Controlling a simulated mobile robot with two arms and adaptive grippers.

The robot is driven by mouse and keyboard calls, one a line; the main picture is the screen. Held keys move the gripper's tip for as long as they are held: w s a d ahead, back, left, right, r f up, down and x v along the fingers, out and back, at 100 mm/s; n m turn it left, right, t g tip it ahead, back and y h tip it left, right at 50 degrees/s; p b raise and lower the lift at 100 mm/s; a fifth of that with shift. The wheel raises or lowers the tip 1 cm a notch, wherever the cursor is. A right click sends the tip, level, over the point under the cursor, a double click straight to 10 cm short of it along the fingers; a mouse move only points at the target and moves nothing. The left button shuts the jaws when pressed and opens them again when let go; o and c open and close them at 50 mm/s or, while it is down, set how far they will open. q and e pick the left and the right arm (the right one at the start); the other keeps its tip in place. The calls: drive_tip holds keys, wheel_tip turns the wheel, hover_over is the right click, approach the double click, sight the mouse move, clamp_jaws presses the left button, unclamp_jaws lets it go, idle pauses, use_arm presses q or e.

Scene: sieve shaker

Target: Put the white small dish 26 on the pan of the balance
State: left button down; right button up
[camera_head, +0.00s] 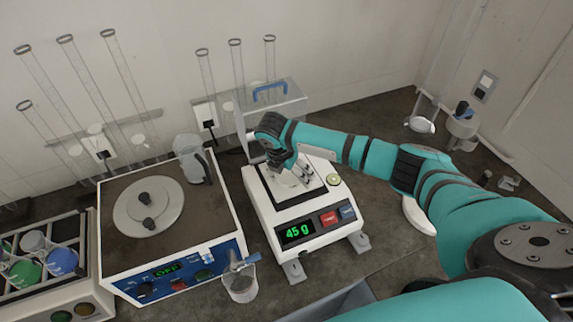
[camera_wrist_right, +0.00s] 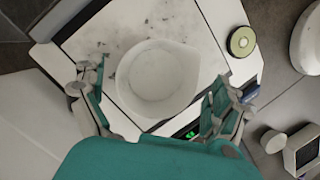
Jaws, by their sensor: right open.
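The white small dish (camera_wrist_right: 157,80) sits on the pale pan (camera_wrist_right: 200,22) of the balance in the right wrist view. My right gripper (camera_wrist_right: 160,100) is open, with one finger on each side of the dish and a visible gap to it. In the head view the right gripper (camera_head: 290,176) is over the balance (camera_head: 290,222) and hides most of the dish and pan. The balance display (camera_head: 297,232) reads 45 g. My left gripper is not in view.
A clear draft shield with a blue handle (camera_head: 270,92) stands behind the pan. A hotplate-like device (camera_head: 170,240) reading OFF is on the left, with a beaker (camera_head: 240,284) at its front corner. Tall glass cylinders line the wall. A round level (camera_wrist_right: 241,41) sits beside the pan.

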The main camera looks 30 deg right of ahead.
sight(282, 186)
drive_tip(key=b+v, duration=0.2)
drive_tip(key=v, duration=0.9)
drive_tip(key=shift+r, duration=0.3)
drive_tip(key=shift+s, duration=0.1)
idle(0.6)
